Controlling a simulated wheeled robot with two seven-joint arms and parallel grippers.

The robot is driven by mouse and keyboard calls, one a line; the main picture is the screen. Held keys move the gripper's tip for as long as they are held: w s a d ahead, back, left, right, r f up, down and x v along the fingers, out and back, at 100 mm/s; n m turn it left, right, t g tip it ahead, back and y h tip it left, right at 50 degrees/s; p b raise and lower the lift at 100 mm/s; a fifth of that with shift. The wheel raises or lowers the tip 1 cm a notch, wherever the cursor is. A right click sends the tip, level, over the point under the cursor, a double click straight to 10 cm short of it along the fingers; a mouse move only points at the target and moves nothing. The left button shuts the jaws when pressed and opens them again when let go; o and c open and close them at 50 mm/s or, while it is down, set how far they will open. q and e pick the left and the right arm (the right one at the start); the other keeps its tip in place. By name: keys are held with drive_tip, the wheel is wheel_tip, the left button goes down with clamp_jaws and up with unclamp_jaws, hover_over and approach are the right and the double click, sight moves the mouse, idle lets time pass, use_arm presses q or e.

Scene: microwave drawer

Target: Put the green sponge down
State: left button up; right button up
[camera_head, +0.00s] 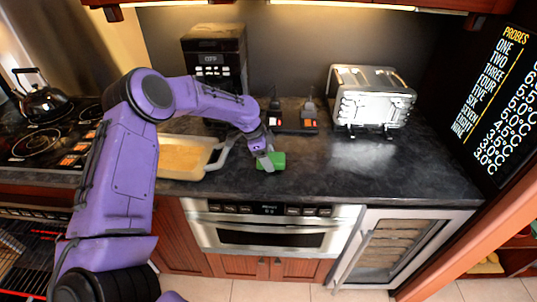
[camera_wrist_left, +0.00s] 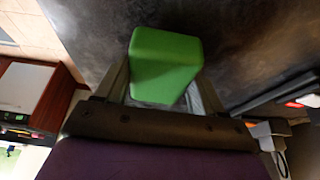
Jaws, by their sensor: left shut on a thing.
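The green sponge (camera_head: 276,160) is at my left gripper (camera_head: 266,161), over the dark countertop near its front edge. In the left wrist view the green sponge (camera_wrist_left: 165,65) sits between the two fingers of my left gripper (camera_wrist_left: 163,88), which is shut on it. I cannot tell whether the sponge touches the counter. My right gripper is not in view.
A tan tray (camera_head: 186,158) with a pale handle stands just left of the gripper. A silver toaster (camera_head: 371,98) stands at the back right and a black coffee maker (camera_head: 214,62) at the back. The counter (camera_head: 400,170) right of the sponge is clear.

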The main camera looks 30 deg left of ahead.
use_arm(q)
drive_tip(key=shift+s+f, duration=0.1)
drive_tip(key=shift+f, duration=0.1)
drive_tip(key=shift+w+f, duration=0.4)
drive_tip(key=o, duration=1)
drive_tip(key=shift+r, duration=0.1)
drive_tip(key=shift+s+r, duration=0.1)
drive_tip(key=shift+s, duration=0.1)
drive_tip(key=shift+r, duration=0.15)
drive_tip(key=b+v, duration=0.2)
drive_tip(key=v, duration=0.9)
drive_tip(key=shift+r, duration=0.4)
drive_tip(key=shift+s+a+f, duration=0.1)
